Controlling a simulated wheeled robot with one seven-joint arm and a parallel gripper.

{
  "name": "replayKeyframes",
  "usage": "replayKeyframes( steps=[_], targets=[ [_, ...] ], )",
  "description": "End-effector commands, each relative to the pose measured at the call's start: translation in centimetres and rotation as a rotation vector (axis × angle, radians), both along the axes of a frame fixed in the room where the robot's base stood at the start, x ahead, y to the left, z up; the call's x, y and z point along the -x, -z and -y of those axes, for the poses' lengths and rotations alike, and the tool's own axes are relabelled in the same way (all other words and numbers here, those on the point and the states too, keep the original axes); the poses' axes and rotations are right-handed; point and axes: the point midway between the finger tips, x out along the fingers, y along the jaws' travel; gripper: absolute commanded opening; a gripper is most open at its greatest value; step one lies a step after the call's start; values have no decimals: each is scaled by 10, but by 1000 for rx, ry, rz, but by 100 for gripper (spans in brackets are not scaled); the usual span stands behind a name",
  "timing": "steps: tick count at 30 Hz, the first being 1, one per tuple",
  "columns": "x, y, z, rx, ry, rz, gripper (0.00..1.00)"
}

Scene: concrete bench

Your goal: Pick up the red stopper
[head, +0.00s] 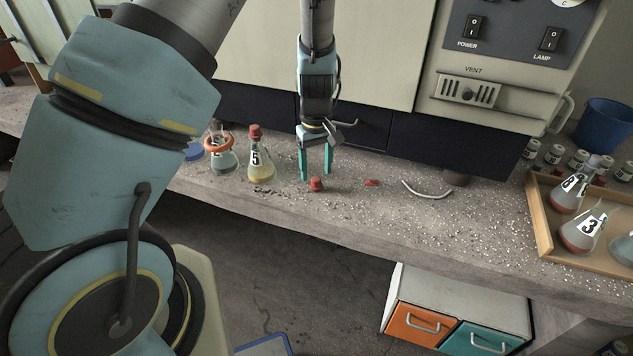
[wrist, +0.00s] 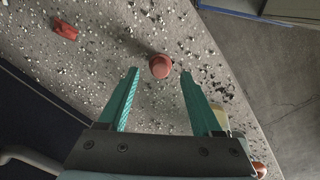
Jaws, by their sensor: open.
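The red stopper (head: 316,184) stands on the concrete bench near its front edge, in the middle of the head view. It also shows in the wrist view (wrist: 160,66), just beyond the fingertips and between their lines. My gripper (head: 316,178) is open and points down over the bench, close to the stopper. In the wrist view its teal fingers (wrist: 158,72) are spread apart with nothing between them. I cannot tell the exact height of the fingertips above the bench.
A flask with a red stopper (head: 261,160) and a flask with an orange ring (head: 220,155) stand to the left. A red scrap (head: 371,183) and a curved white piece (head: 427,190) lie to the right. A wooden tray (head: 541,222) holds flasks. Pale grit covers the bench (head: 480,220).

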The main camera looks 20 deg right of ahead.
Motion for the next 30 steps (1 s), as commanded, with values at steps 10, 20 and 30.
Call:
replayKeyframes(
  steps=[10,20,30],
  targets=[
    [0,25,0,0,0,2,66],
    [0,24,0,0,0,1,43],
    [0,24,0,0,0,1,4]
  ],
)
